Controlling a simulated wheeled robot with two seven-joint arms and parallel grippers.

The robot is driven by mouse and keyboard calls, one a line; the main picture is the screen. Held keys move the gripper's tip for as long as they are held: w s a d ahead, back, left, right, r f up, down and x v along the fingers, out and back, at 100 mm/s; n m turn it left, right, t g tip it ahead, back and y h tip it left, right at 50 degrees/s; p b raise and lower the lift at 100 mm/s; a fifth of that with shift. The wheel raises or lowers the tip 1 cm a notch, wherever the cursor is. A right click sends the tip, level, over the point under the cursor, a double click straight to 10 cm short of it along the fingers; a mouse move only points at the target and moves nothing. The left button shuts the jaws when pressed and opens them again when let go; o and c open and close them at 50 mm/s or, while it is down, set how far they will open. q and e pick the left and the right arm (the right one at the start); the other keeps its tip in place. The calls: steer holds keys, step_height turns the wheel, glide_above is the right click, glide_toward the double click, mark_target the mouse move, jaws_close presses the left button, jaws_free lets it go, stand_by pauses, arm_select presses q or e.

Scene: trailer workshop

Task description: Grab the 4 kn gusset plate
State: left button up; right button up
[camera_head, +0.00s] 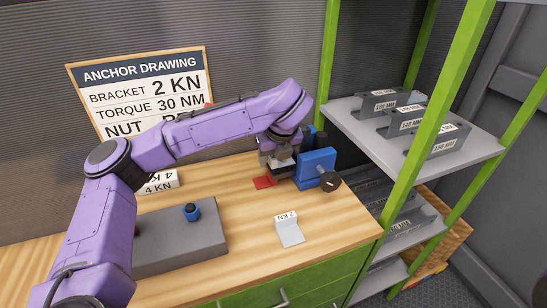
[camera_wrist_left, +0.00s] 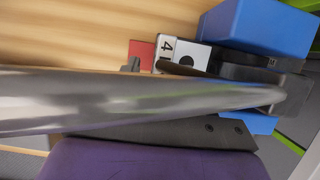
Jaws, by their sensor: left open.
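My left gripper (camera_head: 277,157) is over the back of the bench, at the left side of the blue vise (camera_head: 317,165), and is open. Below it is a pale piece (camera_head: 284,168), mostly hidden by the fingers. In the left wrist view a pale plate (camera_wrist_left: 182,52) with a "4" label and a dark hole lies beside the blue vise block (camera_wrist_left: 258,28). A grey bar across that view hides much of the gripper. A white piece marked "4 KN" (camera_head: 160,183) lies farther left, partly behind my arm. My right gripper is not in view.
A red piece (camera_head: 263,182) lies left of the vise. A bracket marked "2 KN" (camera_head: 289,230) stands near the front. A grey plate (camera_head: 165,240) carries a blue-black knob. A shelf (camera_head: 388,128) with labelled brackets stands at right, behind green posts.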

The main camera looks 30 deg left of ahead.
arm_select(q)
steer(key=shift+w+d, duration=0.1)
jaws_close()
